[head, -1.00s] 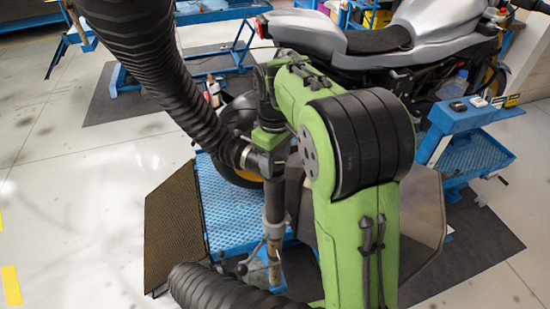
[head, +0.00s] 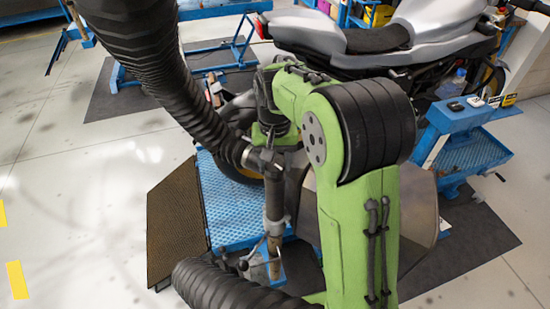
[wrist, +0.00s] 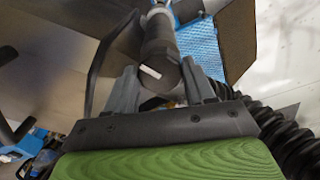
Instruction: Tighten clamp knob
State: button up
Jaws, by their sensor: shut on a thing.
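A black cylindrical knob (wrist: 158,42) with a white mark sits between the two grey fingers of my gripper (wrist: 158,74) in the wrist view. The fingers are shut on it, one on each side. Beyond it, a metal pipe runs toward the blue platform. In the head view my gripper (head: 265,158) points down at the top of an upright dark post (head: 275,198), beside the end of a black ribbed hose. The knob and fingertips are too small and covered to make out clearly there.
The black ribbed hose (head: 150,70) hangs close on the left. A blue grid platform (head: 225,205) with a brown mesh ramp (head: 172,230) stands below. A silver motorcycle (head: 400,40) is behind, a blue stand (head: 465,130) on the right. The left floor is clear.

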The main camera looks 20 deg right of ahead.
aim_at(275, 166)
jog(key=m, duration=0.5)
jog(key=shift+m, duration=0.3)
jog(key=m, duration=0.5)
jog(key=shift+m, duration=0.4)
jog(key=o, duration=1)
jog(key=shift+o, duration=0.2)
notch_tip(275, 166, up, 16)
jog(key=p, duration=0.3)
jog(key=shift+p, duration=0.3)
jog(key=shift+s+f, duration=0.1)
jog(key=shift+s, duration=0.05)
